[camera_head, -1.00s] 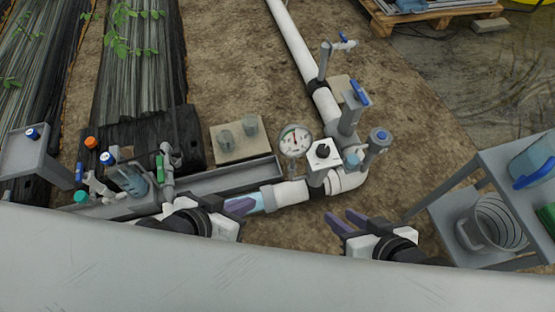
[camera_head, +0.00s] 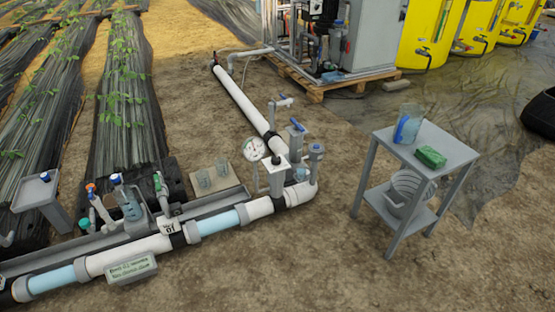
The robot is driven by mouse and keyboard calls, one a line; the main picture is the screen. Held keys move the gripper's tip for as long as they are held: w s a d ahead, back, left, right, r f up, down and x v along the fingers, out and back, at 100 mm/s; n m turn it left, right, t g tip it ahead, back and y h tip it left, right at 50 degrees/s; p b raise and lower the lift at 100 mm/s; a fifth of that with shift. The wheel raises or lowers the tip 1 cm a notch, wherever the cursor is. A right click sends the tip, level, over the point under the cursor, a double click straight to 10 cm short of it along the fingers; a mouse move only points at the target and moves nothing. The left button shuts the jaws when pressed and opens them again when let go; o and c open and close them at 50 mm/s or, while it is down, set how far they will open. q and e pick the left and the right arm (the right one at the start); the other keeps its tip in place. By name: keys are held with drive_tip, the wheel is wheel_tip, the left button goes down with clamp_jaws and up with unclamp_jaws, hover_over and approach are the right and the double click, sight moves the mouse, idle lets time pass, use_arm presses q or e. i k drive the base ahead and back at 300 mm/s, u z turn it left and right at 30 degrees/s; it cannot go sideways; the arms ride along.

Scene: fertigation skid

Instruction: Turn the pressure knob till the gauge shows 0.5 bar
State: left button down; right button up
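The round white pressure gauge (camera_head: 254,148) stands above the white pipe, left of the pipe's corner. Its needle is thin and the reading is too small to tell. The small black pressure knob (camera_head: 277,159) sits on top of a white block (camera_head: 279,167) just right of the gauge. Neither of my grippers shows in the head view, so nothing of mine is seen touching the knob or the gauge.
A grey two-tier stand (camera_head: 458,151) is at right. Bare soil lies in front of the pipe.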

sight(276, 161)
drive_tip(key=u, duration=0.35)
drive_tip(key=i, duration=1)
drive_tip(key=z, duration=0.15)
